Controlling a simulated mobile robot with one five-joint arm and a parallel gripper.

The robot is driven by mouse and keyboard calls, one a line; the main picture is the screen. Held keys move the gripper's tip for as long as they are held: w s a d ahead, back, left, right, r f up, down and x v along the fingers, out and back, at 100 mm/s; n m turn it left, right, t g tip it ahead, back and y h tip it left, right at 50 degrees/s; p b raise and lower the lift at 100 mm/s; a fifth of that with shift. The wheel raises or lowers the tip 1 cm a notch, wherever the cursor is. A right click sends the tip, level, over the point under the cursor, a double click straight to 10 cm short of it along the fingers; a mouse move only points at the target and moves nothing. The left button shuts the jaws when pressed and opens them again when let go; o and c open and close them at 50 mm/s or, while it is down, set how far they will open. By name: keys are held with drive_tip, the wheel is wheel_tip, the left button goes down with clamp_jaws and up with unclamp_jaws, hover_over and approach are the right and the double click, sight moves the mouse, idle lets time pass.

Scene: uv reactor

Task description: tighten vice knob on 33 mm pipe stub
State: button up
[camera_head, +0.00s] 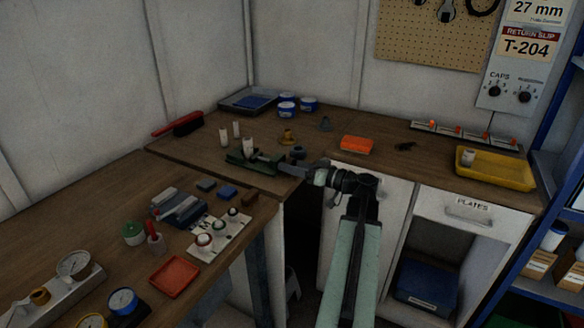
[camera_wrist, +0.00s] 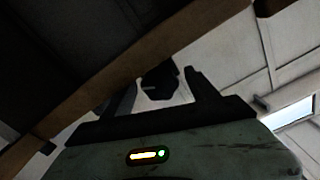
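The green vice (camera_head: 240,163) stands near the front edge of the back bench, with a white pipe stub (camera_head: 248,146) upright at it. A dark knob shape (camera_head: 298,152) sits at the vice's right. My gripper (camera_head: 304,168) reaches in from the right, close to this end of the vice. In the wrist view my gripper (camera_wrist: 161,82) has its two fingers apart, with a dark knob-like piece (camera_wrist: 158,78) showing between them. A gap shows beside the right finger; contact on the left cannot be told.
Other white stubs (camera_head: 223,137), an orange box (camera_head: 356,145) and blue-white tubs (camera_head: 287,108) stand on the back bench. A yellow tray (camera_head: 497,170) is at the right. The left bench holds gauges (camera_head: 122,301) and a red tray (camera_head: 174,277). A wooden edge (camera_wrist: 120,75) crosses the wrist view.

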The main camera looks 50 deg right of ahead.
drive_tip(key=v, duration=0.7)
drive_tip(key=shift+s, duration=0.4)
drive_tip(key=shift+s, duration=0.1)
